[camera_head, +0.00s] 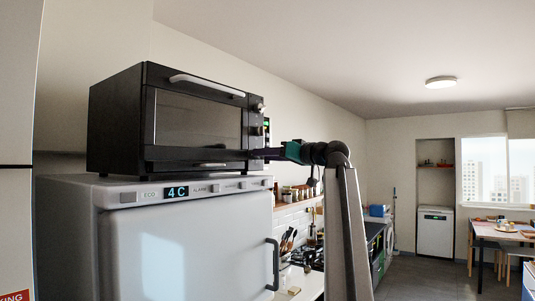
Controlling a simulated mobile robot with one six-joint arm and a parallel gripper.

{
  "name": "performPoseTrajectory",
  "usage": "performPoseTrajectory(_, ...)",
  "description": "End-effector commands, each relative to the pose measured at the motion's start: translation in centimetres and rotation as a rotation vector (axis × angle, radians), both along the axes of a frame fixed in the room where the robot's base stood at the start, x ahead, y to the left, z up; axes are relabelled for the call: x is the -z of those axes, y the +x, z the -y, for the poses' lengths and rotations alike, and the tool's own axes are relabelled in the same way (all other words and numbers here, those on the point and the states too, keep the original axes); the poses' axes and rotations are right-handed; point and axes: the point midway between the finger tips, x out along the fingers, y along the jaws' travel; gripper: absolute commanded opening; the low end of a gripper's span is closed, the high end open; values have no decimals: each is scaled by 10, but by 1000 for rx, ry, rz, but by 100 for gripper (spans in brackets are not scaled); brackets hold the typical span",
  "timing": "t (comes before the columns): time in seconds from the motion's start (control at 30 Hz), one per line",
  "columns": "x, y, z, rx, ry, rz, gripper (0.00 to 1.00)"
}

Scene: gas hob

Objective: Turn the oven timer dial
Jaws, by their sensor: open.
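A black toaster oven (198,115) with a glass door and a silver handle stands on top of a white fridge. Its control dials (257,104) run down the right edge of its front, seen at a steep angle. The timer dial cannot be told apart from the others, and the lowest part of the control strip is hidden behind my gripper. My gripper (256,153), with dark purple fingers and a green body, reaches in from the right at the oven's lower right front. It is open and holds nothing visible. Contact with a dial cannot be made out.
The white fridge (190,240) has a display reading 4C and a dark handle. A shelf with jars (297,193) and a hob counter (312,255) lie behind my arm. A dining table (497,232) stands far right, with open floor before it.

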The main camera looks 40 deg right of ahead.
Motion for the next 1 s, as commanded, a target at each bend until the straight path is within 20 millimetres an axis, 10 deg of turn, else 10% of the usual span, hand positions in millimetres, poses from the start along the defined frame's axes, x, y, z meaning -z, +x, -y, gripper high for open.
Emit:
performPoseTrajectory(0.33,0,2,0,1,0,0,44)
performPoseTrajectory(0.6,0,2,0,1,0,0,3)
performPoseTrajectory(1.0,0,1,2,3,53,-13,3)
